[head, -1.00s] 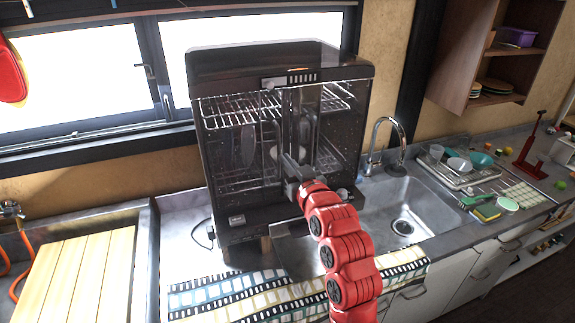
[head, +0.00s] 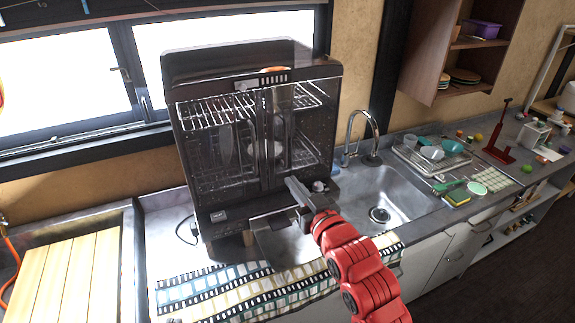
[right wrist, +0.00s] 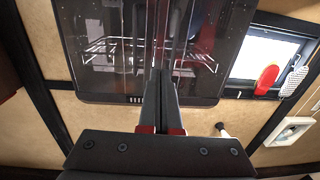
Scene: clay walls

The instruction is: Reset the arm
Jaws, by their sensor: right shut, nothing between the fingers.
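My right arm is red and comes in from the lower right in the head view. Its dark gripper (head: 298,190) is in front of the lower right part of a black dishwasher (head: 205,222). The gripper is shut and empty. In the right wrist view its two fingers (right wrist: 159,92) lie together and point at the dishwasher (right wrist: 95,88). I cannot tell whether the fingertips touch it. Wire racks (head: 215,110) and some dishes show inside the dishwasher. My left gripper is not in view.
A sink (head: 375,195) with a faucet (head: 362,135) lies right of the dishwasher. Beyond it stand a dish rack (head: 428,158) and a red stand (head: 498,148). A slatted wooden board (head: 75,272) is at left. A striped cloth (head: 230,292) lies along the counter's front.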

